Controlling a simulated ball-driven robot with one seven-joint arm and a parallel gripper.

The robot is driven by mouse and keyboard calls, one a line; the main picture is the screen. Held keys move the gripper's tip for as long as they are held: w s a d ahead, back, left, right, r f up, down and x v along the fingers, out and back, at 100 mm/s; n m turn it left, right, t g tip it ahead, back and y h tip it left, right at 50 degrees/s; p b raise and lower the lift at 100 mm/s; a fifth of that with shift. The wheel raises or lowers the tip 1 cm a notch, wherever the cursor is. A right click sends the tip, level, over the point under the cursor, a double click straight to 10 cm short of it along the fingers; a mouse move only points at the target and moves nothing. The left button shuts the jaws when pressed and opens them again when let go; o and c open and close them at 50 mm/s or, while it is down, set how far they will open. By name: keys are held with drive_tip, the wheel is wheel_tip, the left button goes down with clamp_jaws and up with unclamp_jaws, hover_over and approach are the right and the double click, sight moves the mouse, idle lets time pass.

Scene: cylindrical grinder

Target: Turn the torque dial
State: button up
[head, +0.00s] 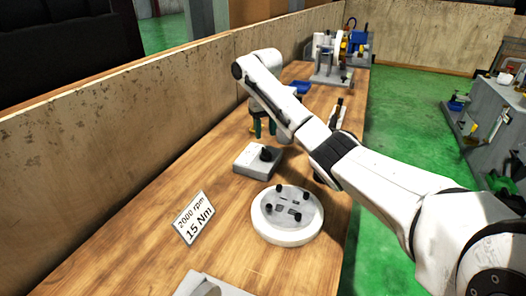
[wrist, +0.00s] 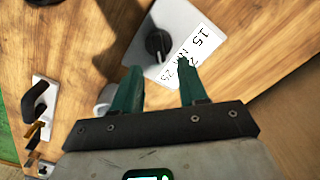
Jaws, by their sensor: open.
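The torque dial is a black knob (head: 265,154) on a low grey box (head: 250,162) on the wooden bench. In the wrist view the knob (wrist: 158,45) points roughly up and down the picture, on a light plate beside a white label (wrist: 192,55) printed with 15 and 25. My gripper (head: 264,130) hangs just behind the box in the head view, its green fingers apart. In the wrist view my gripper (wrist: 160,70) is open and empty. The knob shows beyond the fingertips, between their lines, and apart from them.
A sign (head: 194,217) reading 2000 rpm and 15 Nm stands on the bench. A round white disc (head: 287,235) with several black knobs is in front of the box. A wooden wall (head: 120,135) borders the left. A grey machine (head: 332,65) stands at the far end.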

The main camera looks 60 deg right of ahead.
sight(266, 149)
wheel_tip(266, 149, down, 7)
drive_tip(key=shift+s+r, duration=0.1)
drive_tip(key=shift+c, duration=0.2)
clamp_jaws()
idle(0.4)
